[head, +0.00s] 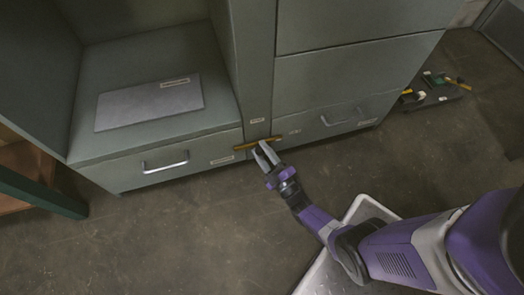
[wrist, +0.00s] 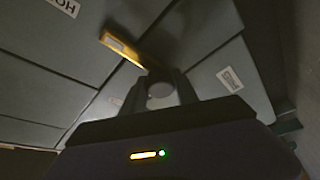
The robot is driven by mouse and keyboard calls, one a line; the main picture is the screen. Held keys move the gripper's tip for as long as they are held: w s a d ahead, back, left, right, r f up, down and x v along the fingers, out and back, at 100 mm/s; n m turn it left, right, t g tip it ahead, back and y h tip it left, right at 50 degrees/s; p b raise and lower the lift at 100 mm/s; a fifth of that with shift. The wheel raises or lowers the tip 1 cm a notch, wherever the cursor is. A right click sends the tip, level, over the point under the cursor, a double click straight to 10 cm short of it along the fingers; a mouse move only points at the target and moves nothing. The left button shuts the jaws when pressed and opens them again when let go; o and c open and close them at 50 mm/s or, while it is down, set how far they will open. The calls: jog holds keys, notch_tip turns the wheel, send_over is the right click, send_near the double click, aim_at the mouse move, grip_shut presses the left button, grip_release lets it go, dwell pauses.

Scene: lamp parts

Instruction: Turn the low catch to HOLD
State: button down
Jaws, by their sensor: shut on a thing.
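The low catch (head: 243,147) is a yellow bar across the grey post, low between two drawers. In the head view it lies nearly level. My gripper (head: 262,153) is at its middle, its fingers closed in on it. In the wrist view the catch's bar (wrist: 122,49) slants up to the left, beyond the fingers. A round grey knob (wrist: 160,89) sits between the fingertips of my gripper (wrist: 160,93), which is shut on the catch there. Part of the bar is hidden by the fingers. A partly cut-off label (wrist: 62,5) in the wrist view seems to start with HO.
Small labels sit on the post (head: 257,121) and the left drawer (head: 222,160). The left drawer handle (head: 165,163) and right drawer handle (head: 341,117) stick out on either side. A dark tray of small items (head: 432,93) lies on the floor at right. The floor before the cabinet is clear at left.

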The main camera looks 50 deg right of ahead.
dwell(0.4)
jog(key=c, duration=0.9)
grip_release()
jog(key=shift+c, duration=0.2)
notch_tip(320, 180, up, 20)
jog(key=p, duration=1.3)
